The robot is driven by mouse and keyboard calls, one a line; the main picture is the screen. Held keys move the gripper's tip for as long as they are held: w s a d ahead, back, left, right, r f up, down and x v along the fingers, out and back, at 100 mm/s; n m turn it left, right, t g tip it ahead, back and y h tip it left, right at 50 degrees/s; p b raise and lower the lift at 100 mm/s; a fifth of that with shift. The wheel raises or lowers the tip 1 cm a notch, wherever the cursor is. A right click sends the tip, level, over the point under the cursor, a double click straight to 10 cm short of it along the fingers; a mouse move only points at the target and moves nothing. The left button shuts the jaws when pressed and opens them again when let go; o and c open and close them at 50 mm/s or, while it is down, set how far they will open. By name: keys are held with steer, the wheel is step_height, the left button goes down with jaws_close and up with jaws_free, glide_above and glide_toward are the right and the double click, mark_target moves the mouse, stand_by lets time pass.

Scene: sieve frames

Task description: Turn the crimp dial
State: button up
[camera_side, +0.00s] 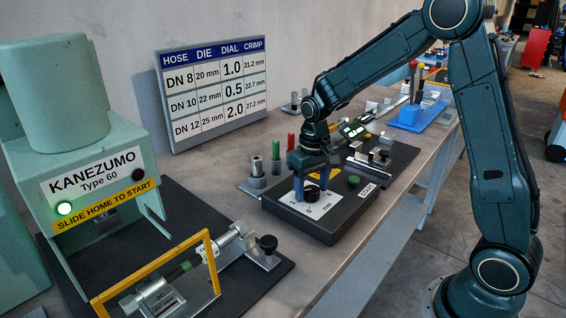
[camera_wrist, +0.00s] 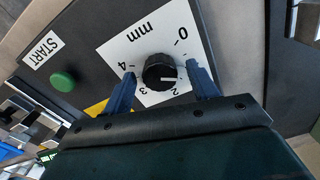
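The crimp dial is a round black knob (camera_wrist: 160,72) on a white scale plate (camera_wrist: 125,47) marked 0 to 4 and "mm". Its white pointer line aims right in the wrist view, near the right finger and a little before the 2; the 1 is hidden there. In the side view the dial (camera_side: 312,193) sits on a black control box (camera_side: 325,228). My gripper (camera_side: 318,187) is over the plate, pointing down. Its blue fingers (camera_wrist: 162,88) are open, one on each side of the knob, with gaps visible between them and it.
A green button (camera_wrist: 63,81) marked START is beside the plate. A wall chart (camera_side: 212,88) lists dial 1.0 for DN 8, 0.5 for DN 10, 2.0 for DN 12. The Kanezumo press (camera_side: 85,140) with a yellow guard (camera_side: 150,268) stands left. Coloured posts (camera_side: 276,155) stand behind the box.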

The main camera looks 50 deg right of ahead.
mark_target(312, 189)
step_height(312, 189, up, 14)
stand_by(1.0)
steer(key=shift+f, duration=0.1)
steer(key=s+a+r+n+t, duration=0.1)
steer(key=s+a+t, duration=0.1)
steer(key=s, duration=0.9)
steer(key=s+a+r+n+t, duration=0.1)
steer(key=s+a+n+t, duration=0.1)
steer(key=s, duration=0.9)
steer(key=shift+s+a+t, duration=0.35)
steer(key=shift+a+t, duration=0.4)
steer(key=shift+t, duration=0.05)
